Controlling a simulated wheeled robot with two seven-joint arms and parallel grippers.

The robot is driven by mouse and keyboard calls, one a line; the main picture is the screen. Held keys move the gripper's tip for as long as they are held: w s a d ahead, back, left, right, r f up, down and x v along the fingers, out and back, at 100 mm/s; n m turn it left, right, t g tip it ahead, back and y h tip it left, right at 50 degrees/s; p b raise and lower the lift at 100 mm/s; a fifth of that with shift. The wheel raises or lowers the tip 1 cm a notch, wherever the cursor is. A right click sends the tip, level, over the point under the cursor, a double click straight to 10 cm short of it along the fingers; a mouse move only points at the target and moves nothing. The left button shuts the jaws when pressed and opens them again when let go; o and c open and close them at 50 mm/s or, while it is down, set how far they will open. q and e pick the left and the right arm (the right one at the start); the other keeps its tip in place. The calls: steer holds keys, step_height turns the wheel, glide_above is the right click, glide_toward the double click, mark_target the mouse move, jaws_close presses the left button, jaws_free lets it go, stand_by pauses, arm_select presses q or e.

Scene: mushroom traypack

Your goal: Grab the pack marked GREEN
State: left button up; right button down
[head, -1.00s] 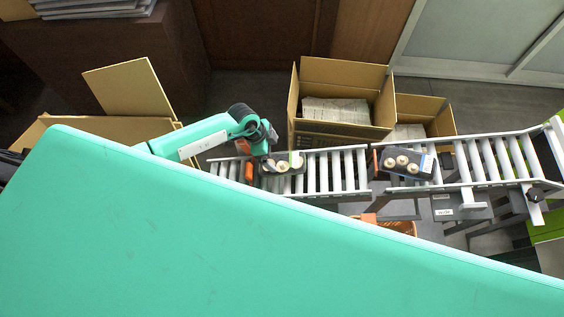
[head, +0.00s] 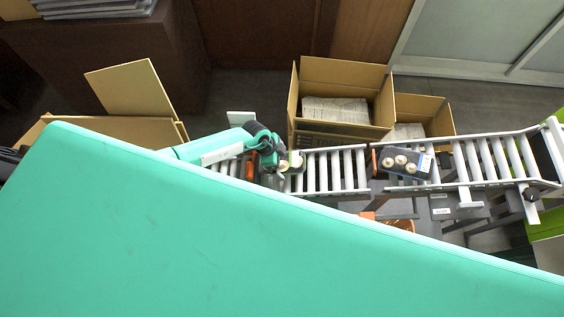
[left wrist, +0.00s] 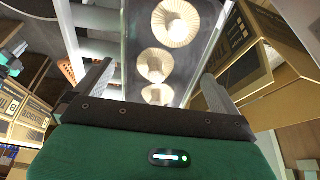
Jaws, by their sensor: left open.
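A dark pack with pale mushrooms (head: 297,160) lies on the left part of the roller conveyor. A small part of it shows past my left gripper (head: 271,168), with a green-yellow edge; no lettering is readable. In the left wrist view the pack (left wrist: 155,65) lies lengthwise ahead under clear film, with three mushrooms in a row. The fingers of my open left gripper (left wrist: 155,88) are on either side of its near end. I cannot tell whether they touch it. A second mushroom pack (head: 402,161) with a blue-and-white label lies farther right. My right gripper is not in view.
The roller conveyor (head: 333,170) runs left to right. Open cardboard boxes (head: 334,133) stand behind it, close to my left gripper. An orange crate (head: 397,224) is below it. A large teal surface covers the foreground. Rollers between the packs are clear.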

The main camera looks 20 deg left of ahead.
arm_select(q)
steer(key=shift+c, duration=0.4)
steer(key=c, duration=0.8)
steer(key=shift+r, duration=0.1)
steer(key=shift+c, duration=0.2)
